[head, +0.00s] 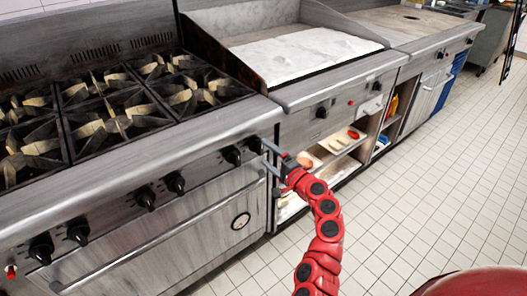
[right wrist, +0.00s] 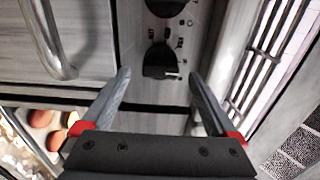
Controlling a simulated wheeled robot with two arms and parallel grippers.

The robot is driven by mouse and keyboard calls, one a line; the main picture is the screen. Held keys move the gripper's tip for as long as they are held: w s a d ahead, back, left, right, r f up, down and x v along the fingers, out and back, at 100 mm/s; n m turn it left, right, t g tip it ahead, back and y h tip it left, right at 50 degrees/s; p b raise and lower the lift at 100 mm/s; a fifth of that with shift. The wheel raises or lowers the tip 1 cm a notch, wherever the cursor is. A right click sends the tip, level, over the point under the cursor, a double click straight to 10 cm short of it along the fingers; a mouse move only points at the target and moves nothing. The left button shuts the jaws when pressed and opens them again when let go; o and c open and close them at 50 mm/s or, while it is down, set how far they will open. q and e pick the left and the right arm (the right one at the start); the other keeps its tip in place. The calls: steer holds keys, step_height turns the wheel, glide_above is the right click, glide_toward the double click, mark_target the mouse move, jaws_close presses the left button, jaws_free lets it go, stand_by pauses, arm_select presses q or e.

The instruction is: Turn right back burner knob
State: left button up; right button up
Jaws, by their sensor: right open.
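The range has a row of black knobs along its steel front panel. The rightmost knob (head: 254,144) is at the panel's right end, with another knob (head: 231,156) just left of it. My right gripper (head: 264,150) is open and empty, its fingers pointing at the rightmost knob. In the right wrist view, the nearer knob (right wrist: 160,60) lies between and just beyond the open fingertips (right wrist: 160,77), with no clear contact. A second knob (right wrist: 166,7) is cut by the top edge. The back right burner (head: 160,66) sits by the rear of the stove. My left gripper is out of view.
An oven door handle (head: 160,245) runs below the knobs. A griddle (head: 300,52) stands right of the range, over an open shelf (head: 345,143) with food items. The tiled floor (head: 440,165) at right is clear.

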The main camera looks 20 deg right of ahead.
steer(key=v, duration=1.4)
steer(key=shift+s+d, duration=0.15)
steer(key=shift+s, duration=0.2)
